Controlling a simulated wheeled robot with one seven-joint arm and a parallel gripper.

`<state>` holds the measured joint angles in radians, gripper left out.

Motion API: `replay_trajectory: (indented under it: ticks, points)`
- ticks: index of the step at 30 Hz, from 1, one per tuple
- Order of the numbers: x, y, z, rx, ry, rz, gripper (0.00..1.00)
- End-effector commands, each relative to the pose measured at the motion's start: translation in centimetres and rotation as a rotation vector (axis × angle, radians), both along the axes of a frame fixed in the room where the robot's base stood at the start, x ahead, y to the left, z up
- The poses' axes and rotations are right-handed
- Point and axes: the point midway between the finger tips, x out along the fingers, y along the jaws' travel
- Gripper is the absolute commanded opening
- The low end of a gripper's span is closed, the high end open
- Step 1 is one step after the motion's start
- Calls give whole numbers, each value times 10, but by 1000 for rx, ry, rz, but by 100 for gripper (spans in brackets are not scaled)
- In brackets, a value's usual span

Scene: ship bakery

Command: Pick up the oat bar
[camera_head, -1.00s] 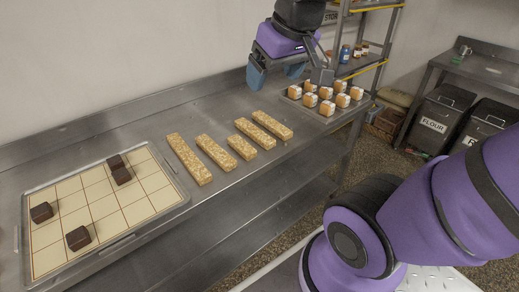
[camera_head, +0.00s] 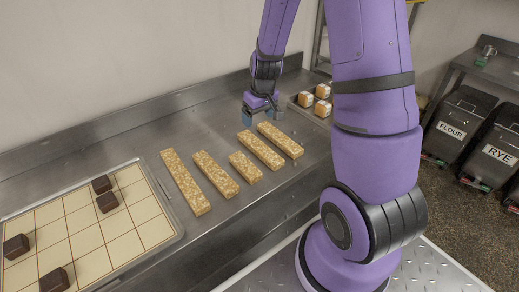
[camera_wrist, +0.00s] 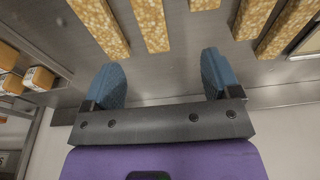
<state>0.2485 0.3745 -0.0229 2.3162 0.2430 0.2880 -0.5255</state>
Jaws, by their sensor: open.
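Several oat bars lie side by side on the steel counter in the head view, tan and grainy, of differing lengths. The far-left bar (camera_head: 185,182) is the longest, beside another long bar (camera_head: 215,173). A short bar (camera_head: 245,167) lies in the middle, and two more bars (camera_head: 260,150) (camera_head: 280,139) lie to its right. My gripper (camera_head: 262,114) is above the counter behind the right-hand bars. In the wrist view my gripper (camera_wrist: 160,84) is open with blue fingers apart and nothing between them. Bars show ahead of the fingers, including one (camera_wrist: 151,24) between them and the short one (camera_wrist: 204,4).
A gridded tray (camera_head: 153,225) with several dark brown blocks (camera_head: 107,202) stands at the left. A tray of orange-and-white cubes (camera_head: 322,108) is at the right, partly hidden by my arm. Bins labelled FLOUR (camera_head: 455,118) and RYE (camera_head: 494,150) stand on the floor.

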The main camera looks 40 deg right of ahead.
Motion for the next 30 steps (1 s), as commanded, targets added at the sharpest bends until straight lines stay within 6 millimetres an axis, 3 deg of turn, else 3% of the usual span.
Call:
replay_trajectory:
  ticks: [3, 18, 30]
  points:
    - [2, -10, -27, -3, 21, -2, 83]
    - [9, -16, -85, -7, 33, -3, 83]
    - [13, -17, -111, -8, 33, -2, 83]
